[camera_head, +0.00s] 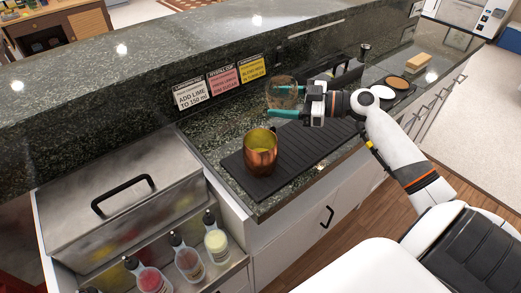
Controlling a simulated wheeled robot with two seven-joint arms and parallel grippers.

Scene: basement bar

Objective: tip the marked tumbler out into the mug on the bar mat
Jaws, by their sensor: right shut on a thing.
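The copper mug (260,154) stands upright on the dark bar mat (290,165), with something yellow-green showing inside it. My right gripper (281,97) is shut on a clear glass tumbler (279,91), with teal fingers on its sides. The tumbler is held above the back of the mat, up and right of the mug in the picture and apart from it. It has a brownish tint; its contents, any mark on it and its exact tilt cannot be made out. My left gripper is not in view.
White, pink and yellow cards (223,81) lean along the raised ledge behind the mat. A steel lidded bin (125,190) is at the left, with several bottles (187,260) in front. A round brown-topped item (397,82) and a tan block (418,62) lie farther right.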

